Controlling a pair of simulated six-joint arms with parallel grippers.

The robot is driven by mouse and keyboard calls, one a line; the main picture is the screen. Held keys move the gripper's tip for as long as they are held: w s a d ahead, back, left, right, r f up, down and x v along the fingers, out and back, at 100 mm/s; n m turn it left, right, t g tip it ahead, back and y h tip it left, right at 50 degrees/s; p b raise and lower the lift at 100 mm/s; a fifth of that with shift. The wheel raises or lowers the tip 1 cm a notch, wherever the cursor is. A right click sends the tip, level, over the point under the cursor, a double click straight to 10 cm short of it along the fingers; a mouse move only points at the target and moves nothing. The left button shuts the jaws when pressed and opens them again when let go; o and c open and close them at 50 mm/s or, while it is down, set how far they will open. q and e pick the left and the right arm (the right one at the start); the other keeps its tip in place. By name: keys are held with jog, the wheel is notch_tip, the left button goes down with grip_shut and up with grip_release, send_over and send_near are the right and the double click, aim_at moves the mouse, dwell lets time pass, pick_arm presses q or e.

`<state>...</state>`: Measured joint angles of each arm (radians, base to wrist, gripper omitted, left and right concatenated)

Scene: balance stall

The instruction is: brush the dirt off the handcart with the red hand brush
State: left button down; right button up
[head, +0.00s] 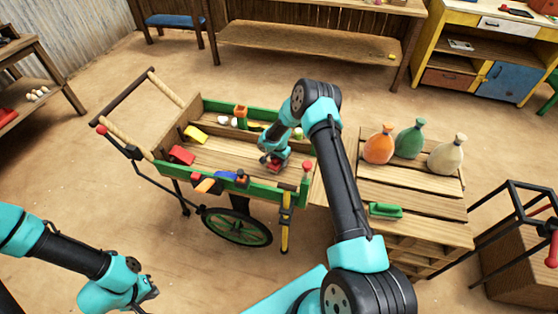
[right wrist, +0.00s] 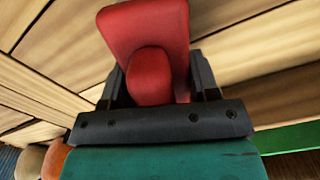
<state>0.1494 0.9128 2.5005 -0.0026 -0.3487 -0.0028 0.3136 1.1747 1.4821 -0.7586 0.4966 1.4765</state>
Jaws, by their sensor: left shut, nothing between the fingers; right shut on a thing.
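The handcart (head: 262,192) is a wooden bed with green side rails, a spoked green wheel and handles at the left. My right gripper (head: 274,161) is over the right part of the bed, shut on the red hand brush (head: 275,167). In the right wrist view the brush (right wrist: 146,35) sits between the dark fingers, and planks lie behind it. The bristles are hidden, and I cannot tell whether they touch the bed. No dirt can be made out at this size. My left gripper (head: 148,294) is shut and empty, low at the left, away from the cart.
A yellow block (head: 195,133) and a red block (head: 181,155) lie in the cart; small tools hang along its near rail. To the right, a slatted crate table (head: 425,190) holds three bottles and a green item (head: 385,210). Open floor lies left of the cart.

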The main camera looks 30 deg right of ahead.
notch_tip(320, 180, up, 5)
jog(key=shift+w+a+r, duration=0.1)
jog(key=shift+a+r, duration=0.05)
jog(key=shift+r, duration=1)
jog(key=shift+r, duration=0.1)
